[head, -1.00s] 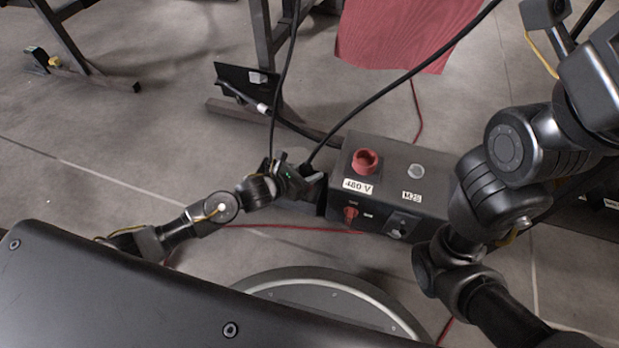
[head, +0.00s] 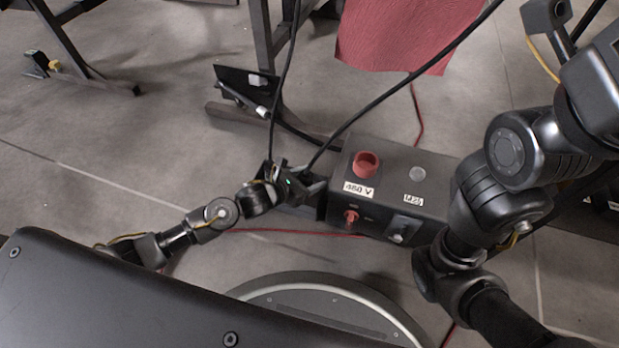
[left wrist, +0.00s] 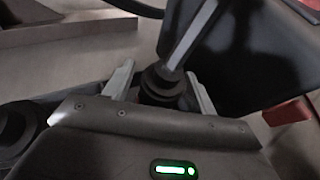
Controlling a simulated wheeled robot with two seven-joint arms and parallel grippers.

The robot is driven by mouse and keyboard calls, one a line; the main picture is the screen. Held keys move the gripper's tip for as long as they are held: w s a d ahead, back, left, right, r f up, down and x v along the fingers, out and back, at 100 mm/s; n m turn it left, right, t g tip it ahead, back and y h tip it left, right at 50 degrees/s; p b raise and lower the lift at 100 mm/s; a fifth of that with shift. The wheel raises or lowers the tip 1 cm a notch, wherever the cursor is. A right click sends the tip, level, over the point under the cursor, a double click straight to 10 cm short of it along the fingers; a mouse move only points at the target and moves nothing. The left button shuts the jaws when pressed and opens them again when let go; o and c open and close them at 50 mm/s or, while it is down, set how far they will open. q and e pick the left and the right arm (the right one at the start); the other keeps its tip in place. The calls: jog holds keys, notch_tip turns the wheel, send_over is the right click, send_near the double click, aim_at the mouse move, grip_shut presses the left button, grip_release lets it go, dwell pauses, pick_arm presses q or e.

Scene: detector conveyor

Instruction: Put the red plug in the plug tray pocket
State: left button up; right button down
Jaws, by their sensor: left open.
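A dark box (head: 405,180) labelled "480 V" stands right of centre in the head view. A red round hollow piece (head: 366,164) sits upright on its top; I cannot tell if it is the red plug or a socket. My left gripper (head: 309,181) is open beside the box's left end. In the left wrist view its two grey fingers stand on either side of a dark round piece (left wrist: 163,86) with a grey stem. A red block (left wrist: 288,112) shows at that view's right edge. I cannot make out the plug tray pocket. My right gripper is not in view.
Black cables (head: 400,82) run down near my left gripper. A small red knob (head: 351,216) is on the box's front. A black panel (head: 246,92) stands behind on a frame foot. A red sheet (head: 405,35) is at the top.

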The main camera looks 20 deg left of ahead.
pick_arm(q)
jog(key=p+v, duration=0.6)
jog(key=v, duration=0.6)
